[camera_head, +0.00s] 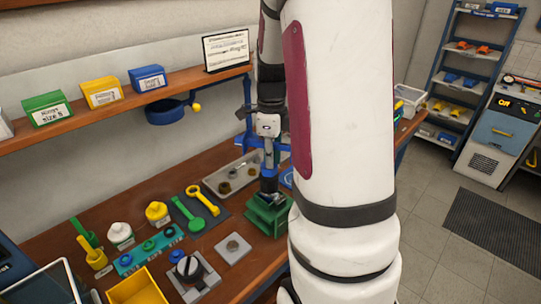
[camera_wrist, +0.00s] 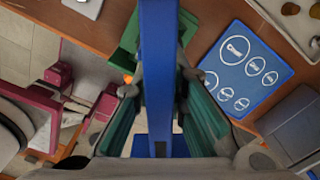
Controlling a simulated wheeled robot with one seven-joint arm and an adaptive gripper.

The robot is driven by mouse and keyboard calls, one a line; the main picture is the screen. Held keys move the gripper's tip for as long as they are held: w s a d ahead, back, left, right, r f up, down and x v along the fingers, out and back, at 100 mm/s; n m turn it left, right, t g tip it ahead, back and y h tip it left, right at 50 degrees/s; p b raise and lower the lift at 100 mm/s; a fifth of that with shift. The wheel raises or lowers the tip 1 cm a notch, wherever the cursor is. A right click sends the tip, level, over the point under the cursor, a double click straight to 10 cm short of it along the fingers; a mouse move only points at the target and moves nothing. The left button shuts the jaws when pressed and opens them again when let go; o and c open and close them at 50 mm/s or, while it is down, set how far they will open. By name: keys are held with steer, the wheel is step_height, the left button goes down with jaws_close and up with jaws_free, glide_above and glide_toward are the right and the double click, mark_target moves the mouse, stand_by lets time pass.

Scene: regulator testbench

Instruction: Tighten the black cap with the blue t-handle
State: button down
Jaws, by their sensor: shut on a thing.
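The blue t-handle shows in the wrist view as a long blue bar (camera_wrist: 158,60) running between the fingers of my gripper (camera_wrist: 160,85). The green-padded fingers lie on both sides of the bar and are shut on it. In the head view my gripper (camera_head: 269,155) points down above a green block (camera_head: 268,213) on the bench. Blue parts show between the gripper and this block; whether they touch the block is unclear. A black round cap (camera_head: 188,267) with a pale stripe sits on a grey plate at the front of the bench, left of and nearer than my gripper.
A grey tray (camera_head: 215,186) with round parts lies behind the green block. A blue mat (camera_wrist: 247,72) with white circles lies beside the gripper. A shelf (camera_head: 120,104) with coloured bins runs above.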

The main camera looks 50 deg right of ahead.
steer(key=shift+f, duration=0.4)
stand_by(1.2)
stand_by(0.3)
steer(key=shift+m, duration=0.9)
steer(key=shift+m, duration=0.8)
steer(key=shift+a+m, duration=0.1)
steer(key=shift+m, duration=0.7)
steer(key=shift+m, duration=0.7)
